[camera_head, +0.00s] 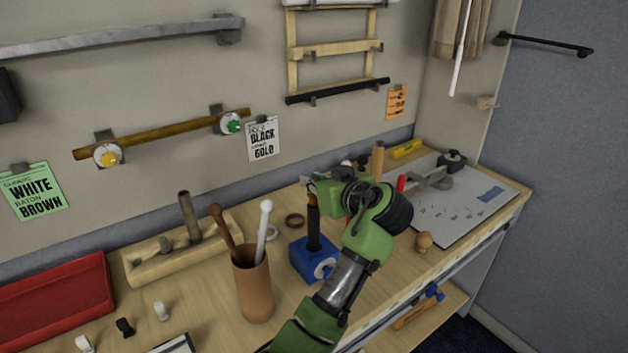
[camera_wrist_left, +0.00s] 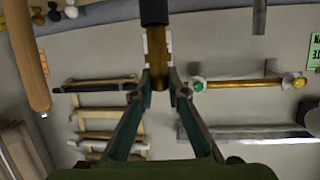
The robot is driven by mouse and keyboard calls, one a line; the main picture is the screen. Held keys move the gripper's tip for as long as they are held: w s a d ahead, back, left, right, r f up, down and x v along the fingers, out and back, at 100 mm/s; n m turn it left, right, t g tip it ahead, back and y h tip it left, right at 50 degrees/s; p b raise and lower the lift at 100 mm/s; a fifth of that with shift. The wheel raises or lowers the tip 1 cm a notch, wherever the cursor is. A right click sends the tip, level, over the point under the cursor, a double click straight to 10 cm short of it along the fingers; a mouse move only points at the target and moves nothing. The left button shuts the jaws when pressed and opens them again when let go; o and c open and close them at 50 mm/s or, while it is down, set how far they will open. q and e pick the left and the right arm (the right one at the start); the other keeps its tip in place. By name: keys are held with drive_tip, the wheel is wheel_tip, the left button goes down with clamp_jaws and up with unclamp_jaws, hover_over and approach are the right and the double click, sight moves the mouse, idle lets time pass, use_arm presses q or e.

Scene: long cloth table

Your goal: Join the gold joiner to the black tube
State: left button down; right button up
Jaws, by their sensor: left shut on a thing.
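The black tube (camera_head: 313,230) stands upright in a blue block (camera_head: 307,262) on the table, left of my left arm. My left gripper (camera_head: 309,186) is at the tube's top end. In the left wrist view my left gripper (camera_wrist_left: 157,75) is shut on the gold joiner (camera_wrist_left: 155,52). There the black tube (camera_wrist_left: 154,12) lines up end to end with the joiner. The two look in contact, but I cannot tell how deep one sits in the other. My right gripper is not in view.
A brown cup (camera_head: 254,290) holding a brown and a white stick stands left of the blue block. A wooden rack (camera_head: 150,262) and red tray (camera_head: 60,300) are further left. A wooden knob (camera_head: 424,242) and grey board (camera_head: 465,205) lie to the right.

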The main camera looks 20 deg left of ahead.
use_arm(q)
drive_tip(key=shift+f+b, duration=1.1)
drive_tip(key=shift+f, duration=0.4)
drive_tip(key=c, duration=1.9)
unclamp_jaws()
